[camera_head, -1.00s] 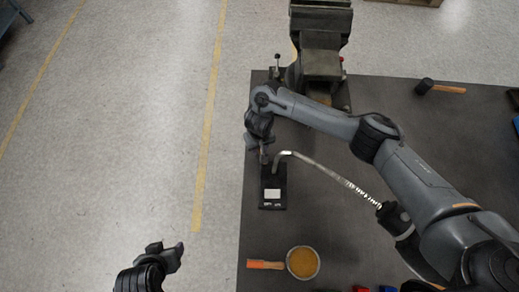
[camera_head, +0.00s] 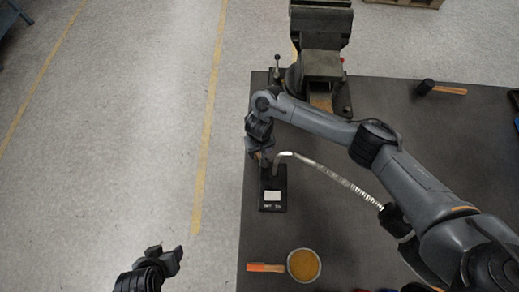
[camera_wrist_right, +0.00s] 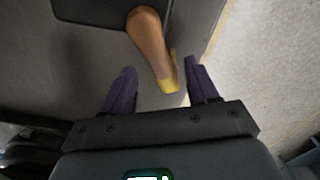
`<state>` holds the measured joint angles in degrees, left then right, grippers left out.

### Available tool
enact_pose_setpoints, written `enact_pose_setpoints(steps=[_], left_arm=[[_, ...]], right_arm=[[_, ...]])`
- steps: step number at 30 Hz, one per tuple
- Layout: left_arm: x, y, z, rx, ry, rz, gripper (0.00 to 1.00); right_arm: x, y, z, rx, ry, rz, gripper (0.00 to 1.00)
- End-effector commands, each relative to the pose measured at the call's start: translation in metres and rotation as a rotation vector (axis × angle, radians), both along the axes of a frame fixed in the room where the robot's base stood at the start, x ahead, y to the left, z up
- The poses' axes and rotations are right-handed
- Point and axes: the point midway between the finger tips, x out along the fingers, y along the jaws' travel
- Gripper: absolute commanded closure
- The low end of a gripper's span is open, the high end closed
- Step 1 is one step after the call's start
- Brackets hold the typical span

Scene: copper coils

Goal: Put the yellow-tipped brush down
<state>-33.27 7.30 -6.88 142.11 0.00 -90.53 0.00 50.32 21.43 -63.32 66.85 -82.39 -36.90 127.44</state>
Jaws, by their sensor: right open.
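The yellow-tipped brush (camera_wrist_right: 150,42) shows in the right wrist view as a rounded wooden handle. Its yellow tip (camera_wrist_right: 168,84) points toward the gap between my right fingers. My right gripper (camera_wrist_right: 160,90) is open, with a dark finger on each side of the tip and space beside it. I cannot tell whether the brush touches the table. In the head view my right gripper (camera_head: 257,153) is at the table's left edge, just above the black device, and mostly hides the brush. My left gripper (camera_head: 165,257) is over the floor at lower left; its jaw opening is unclear.
The black device (camera_head: 272,200) with a white label and a curved silver tube (camera_head: 335,178) is close by. A vise (camera_head: 318,65) stands behind. A bowl of yellow-brown material (camera_head: 304,265) and an orange-handled item (camera_head: 265,267) are in front. A hammer (camera_head: 440,88) lies far right.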

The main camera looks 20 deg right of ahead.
Motion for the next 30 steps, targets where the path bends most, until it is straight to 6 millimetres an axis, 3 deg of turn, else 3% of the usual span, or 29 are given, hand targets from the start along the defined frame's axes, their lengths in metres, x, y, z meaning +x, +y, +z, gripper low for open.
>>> enact_pose_setpoints(steps=[7, 21, 30], left_arm=[[0.000, -0.002, -0.001, -0.008, 0.000, 0.005, 0.41], [0.000, -0.003, 0.059, -0.011, -0.001, 0.008, 0.41], [0.000, 0.000, 0.075, -0.002, -0.002, 0.002, 0.41]], right_arm=[[0.001, 0.000, 0.007, 0.001, -0.003, 0.001, 0.41], [0.001, 0.000, 0.089, -0.001, -0.003, 0.002, 0.41], [0.001, 0.000, 0.122, -0.001, -0.002, 0.001, 0.41]])
